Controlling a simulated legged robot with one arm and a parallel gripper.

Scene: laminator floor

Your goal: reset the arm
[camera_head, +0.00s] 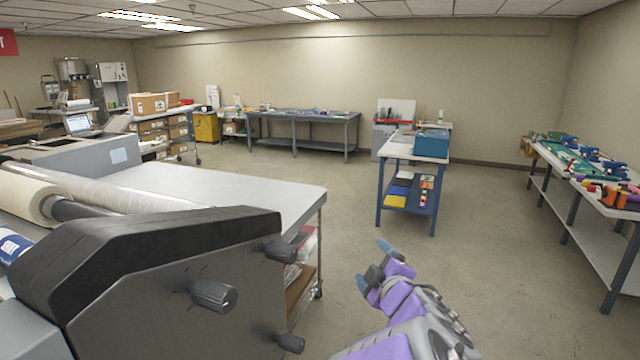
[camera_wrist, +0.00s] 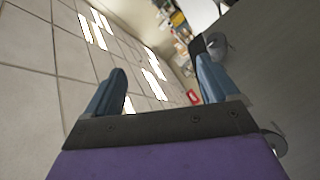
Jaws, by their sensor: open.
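My arm is purple and grey and extends up from the bottom of the head view, right of the laminator. My gripper (camera_head: 374,264) has blue fingers and is in the open space over the floor. In the wrist view my gripper (camera_wrist: 160,90) shows its two blue fingers spread apart with nothing between them. The wrist view is tilted and takes in the ceiling tiles and lights. The laminator's grey side panel (camera_head: 160,310) with black knobs stands to the left of my gripper, and it also shows at the right of the wrist view (camera_wrist: 275,70).
A long white table (camera_head: 240,195) runs behind the laminator. A blue-framed bench (camera_head: 418,147) with a blue toolbox (camera_head: 432,141) stands ahead. A bench with colourful tools (camera_head: 600,222) lines the right wall. The floor (camera_head: 480,240) between them is clear.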

